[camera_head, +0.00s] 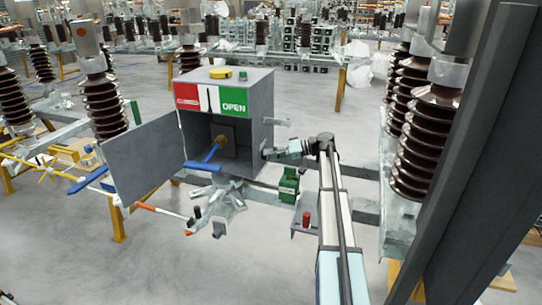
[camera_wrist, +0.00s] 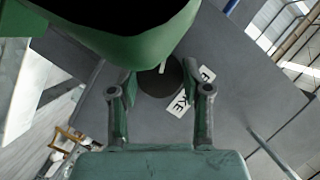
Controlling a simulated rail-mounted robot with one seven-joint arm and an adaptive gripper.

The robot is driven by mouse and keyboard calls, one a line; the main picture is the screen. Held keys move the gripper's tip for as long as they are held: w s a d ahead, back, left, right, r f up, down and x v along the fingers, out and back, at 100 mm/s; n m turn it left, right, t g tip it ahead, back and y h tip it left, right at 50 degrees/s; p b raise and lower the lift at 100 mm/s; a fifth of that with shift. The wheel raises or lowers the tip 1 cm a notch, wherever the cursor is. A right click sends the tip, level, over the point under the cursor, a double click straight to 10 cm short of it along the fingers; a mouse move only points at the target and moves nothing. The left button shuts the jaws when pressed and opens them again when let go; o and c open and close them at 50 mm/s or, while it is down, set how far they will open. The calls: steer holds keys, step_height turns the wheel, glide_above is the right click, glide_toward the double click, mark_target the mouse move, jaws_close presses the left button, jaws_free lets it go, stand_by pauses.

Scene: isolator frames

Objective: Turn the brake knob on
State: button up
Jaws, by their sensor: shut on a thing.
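The brake knob (camera_wrist: 158,82) is a dark round disc with a white mark on the grey panel, between my fingers in the wrist view. Next to it are white label pieces (camera_wrist: 177,104) reading "KE" and "E", partly hidden. My gripper (camera_wrist: 161,88) is shut on the knob, one finger on each side. In the head view my gripper (camera_head: 268,154) reaches the right side wall of the grey control box (camera_head: 258,100) from the right. The knob is hidden there.
The box door (camera_head: 153,158) hangs open to the left. A blue lever (camera_head: 208,155) is inside the box, with a red and green "OPEN" sign (camera_head: 235,102) above. Brown insulators (camera_head: 419,150) rise at right.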

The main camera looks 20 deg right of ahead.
steer(key=o, duration=1.2)
steer(key=shift+c, duration=0.2)
steer(key=v, duration=1.2)
steer(key=shift+f, duration=0.1)
